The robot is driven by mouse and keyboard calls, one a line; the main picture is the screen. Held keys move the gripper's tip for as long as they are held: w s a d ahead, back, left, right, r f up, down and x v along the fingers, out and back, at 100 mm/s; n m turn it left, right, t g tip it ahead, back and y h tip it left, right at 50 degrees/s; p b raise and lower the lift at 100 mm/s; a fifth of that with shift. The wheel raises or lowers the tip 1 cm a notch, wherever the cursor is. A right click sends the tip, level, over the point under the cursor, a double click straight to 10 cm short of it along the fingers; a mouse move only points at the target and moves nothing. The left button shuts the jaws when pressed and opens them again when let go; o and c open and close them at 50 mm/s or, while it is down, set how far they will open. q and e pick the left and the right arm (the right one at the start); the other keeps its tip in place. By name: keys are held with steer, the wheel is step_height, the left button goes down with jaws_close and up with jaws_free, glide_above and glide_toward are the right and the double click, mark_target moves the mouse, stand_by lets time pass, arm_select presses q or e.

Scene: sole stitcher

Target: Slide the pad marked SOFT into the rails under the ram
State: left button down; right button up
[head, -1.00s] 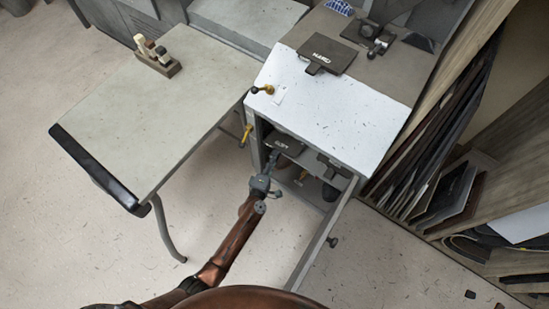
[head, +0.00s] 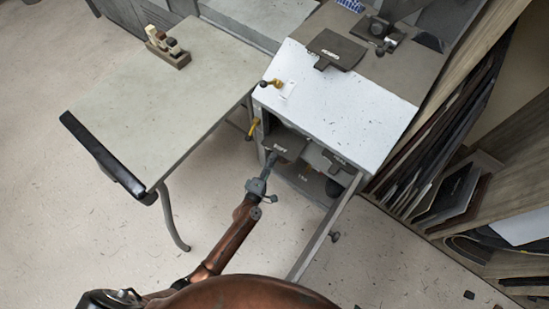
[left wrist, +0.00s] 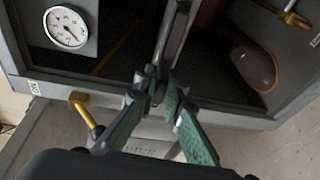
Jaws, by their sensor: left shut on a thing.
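The dark pad marked SOFT (head: 288,143) is at the open front of the compartment under the white bench top, its label facing up. My left gripper (head: 271,163) is shut on its near end. In the left wrist view my green-padded fingers (left wrist: 160,82) close on a thin grey piece seen nearly edge-on. The ram mechanism (head: 381,36) stands on the grey surface at the back of the bench; I cannot make out its rails. My right gripper is not in view.
A pad marked HARD (head: 337,50) lies on the bench top (head: 345,105). Another labelled dark pad (head: 338,160) sits in the compartment, right of SOFT. A gauge (left wrist: 66,27) shows in the left wrist view.

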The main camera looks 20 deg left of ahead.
arm_select(q)
steer(key=s+a, duration=0.2)
steer(key=s, duration=0.4)
steer(key=s+a, duration=0.3)
steer(key=s, duration=0.4)
steer(key=shift+a+r+p, duration=0.15)
steer(key=shift+a+p, duration=0.1)
steer(key=shift+p, duration=0.1)
stand_by(0.8)
stand_by(0.4)
steer(key=shift+s+d, duration=0.1)
stand_by(0.5)
